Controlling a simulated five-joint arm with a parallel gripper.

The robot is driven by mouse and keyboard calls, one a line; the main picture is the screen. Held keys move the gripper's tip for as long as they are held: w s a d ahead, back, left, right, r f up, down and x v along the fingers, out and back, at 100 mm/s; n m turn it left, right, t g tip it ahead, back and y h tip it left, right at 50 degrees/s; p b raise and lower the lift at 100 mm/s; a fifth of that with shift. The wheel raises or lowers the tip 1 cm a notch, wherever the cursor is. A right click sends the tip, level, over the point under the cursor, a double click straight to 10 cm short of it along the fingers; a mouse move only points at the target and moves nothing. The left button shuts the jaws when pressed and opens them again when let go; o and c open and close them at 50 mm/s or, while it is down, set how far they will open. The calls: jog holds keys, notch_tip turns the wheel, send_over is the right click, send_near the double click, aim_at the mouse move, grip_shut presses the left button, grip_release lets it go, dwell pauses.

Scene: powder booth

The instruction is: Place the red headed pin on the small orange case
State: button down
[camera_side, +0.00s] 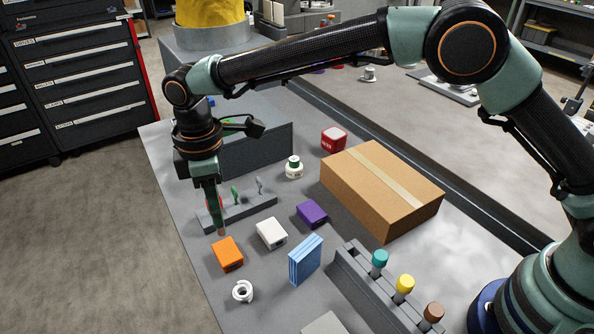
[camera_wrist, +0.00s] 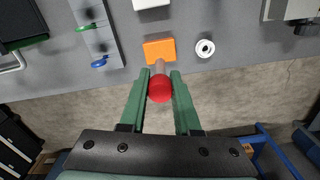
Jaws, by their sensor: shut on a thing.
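My gripper (camera_side: 214,205) is shut on the red headed pin, which hangs upright in the jaws. In the wrist view its red head (camera_wrist: 160,91) shows between the green fingers of my gripper (camera_wrist: 160,80), with the pale shaft pointing down and away. The small orange case (camera_side: 228,255) lies flat on the table near its left edge. In the side view the pin's lower end (camera_side: 221,232) is close to the case's far edge. The orange case also shows just beyond the pin in the wrist view (camera_wrist: 157,47). Whether they touch is unclear.
A grey rack (camera_side: 255,208) with green and grey pins stands behind the case. A white case (camera_side: 271,234), a purple case (camera_side: 312,214), a blue block (camera_side: 305,262) and a white ring (camera_side: 243,291) lie nearby. A cardboard box (camera_side: 375,195) stands to the right.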

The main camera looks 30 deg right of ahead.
aim_at(222, 233)
jog(key=shift+f, duration=2.5)
jog(key=shift+f, duration=0.1)
jog(key=c, duration=0.6)
grip_release()
